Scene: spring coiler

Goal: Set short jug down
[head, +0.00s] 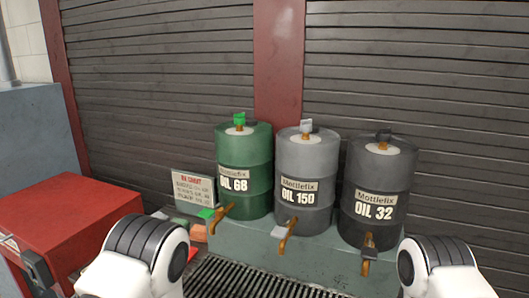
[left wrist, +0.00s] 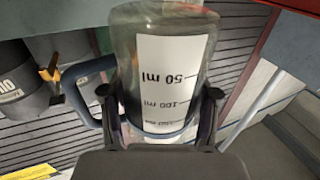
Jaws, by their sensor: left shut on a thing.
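The jug (left wrist: 165,25) is a clear vessel with a white scale panel marked 50 ml and 100 ml, and the markings appear upside down in the left wrist view. Its blue handle (left wrist: 82,76) sticks out to the left there. My left gripper (left wrist: 160,94) is shut on the jug, with one dark finger on each side of its body. Whether anything supports the jug from below cannot be seen. The head view does not show the jug or either gripper, only my white arm parts at the bottom.
Green (head: 245,170), grey (head: 303,180) and dark (head: 377,190) oil drums with taps stand on a grey-green bench (head: 290,256). A floor grate (head: 240,280) lies in front. A red cabinet (head: 70,222) is at left, and a small sign (head: 193,188) stands beside the green drum.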

